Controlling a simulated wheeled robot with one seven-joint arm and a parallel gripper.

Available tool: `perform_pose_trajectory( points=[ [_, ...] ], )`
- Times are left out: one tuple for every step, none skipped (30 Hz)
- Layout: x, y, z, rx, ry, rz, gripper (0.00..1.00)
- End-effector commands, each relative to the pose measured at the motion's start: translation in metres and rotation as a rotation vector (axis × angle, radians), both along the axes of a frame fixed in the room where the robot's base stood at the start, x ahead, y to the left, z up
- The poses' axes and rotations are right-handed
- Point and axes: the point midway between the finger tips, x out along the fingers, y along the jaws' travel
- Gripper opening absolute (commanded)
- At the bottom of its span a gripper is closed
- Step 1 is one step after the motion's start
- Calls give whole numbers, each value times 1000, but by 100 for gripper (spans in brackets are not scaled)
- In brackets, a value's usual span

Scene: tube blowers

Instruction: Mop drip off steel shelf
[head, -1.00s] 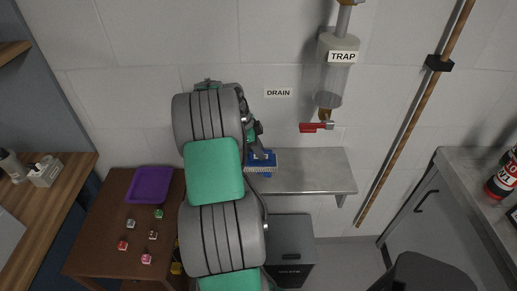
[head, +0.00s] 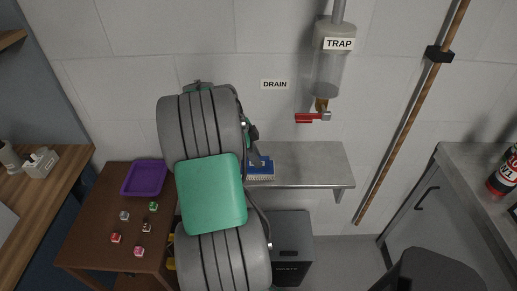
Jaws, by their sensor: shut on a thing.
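The steel shelf (head: 310,165) is fixed to the wall right of my arm, its left part hidden behind the arm. My gripper (head: 254,158) is mostly hidden by my own arm links at the shelf's left part. It is shut on a blue cloth-like thing (head: 263,169) with a pale speckled lower edge. This thing is at the shelf's front left; I cannot tell whether it touches the steel. No drip can be made out on the bare part of the shelf. The clear trap (head: 329,72) with a red-handled valve (head: 309,118) hangs above the shelf.
A dark bin (head: 291,245) stands below the shelf. A brown table (head: 90,235) at left holds a purple tray (head: 145,178) and several small cubes. A slanted wooden pole (head: 405,120) and a grey counter (head: 475,160) are at right. The shelf's right half is clear.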

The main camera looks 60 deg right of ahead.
Motion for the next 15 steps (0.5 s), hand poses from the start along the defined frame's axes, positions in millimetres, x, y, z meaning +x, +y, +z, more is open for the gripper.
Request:
perform_pose_trajectory(
  points=[
    [-1, 4, -2, -2, -1, 0, 0],
    [-1, 6, -2, -2, -1, -1, 0],
    [-2, 9, -2, -1, -1, -3, 0],
    [-3, 11, -2, -1, -2, -4, 0],
    [-3, 13, -2, -1, -2, -5, 0],
    [-4, 16, -2, -1, -2, -6, 0],
    [-5, 19, -2, -1, -2, -7, 0],
    [-5, 21, -2, 0, -1, -7, 0],
    [-5, 21, 6, -1, -2, -7, 0],
    [-5, 21, 9, -1, 0, -7, 0],
    [-5, 21, 17, -3, -3, -8, 0],
    [-5, 21, 24, -2, -2, -7, 0],
    [-6, 21, 25, 0, -1, -9, 0],
    [-6, 21, 28, 0, -1, -9, 0],
    [-6, 21, 31, 1, -1, -10, 0]
  ],
)
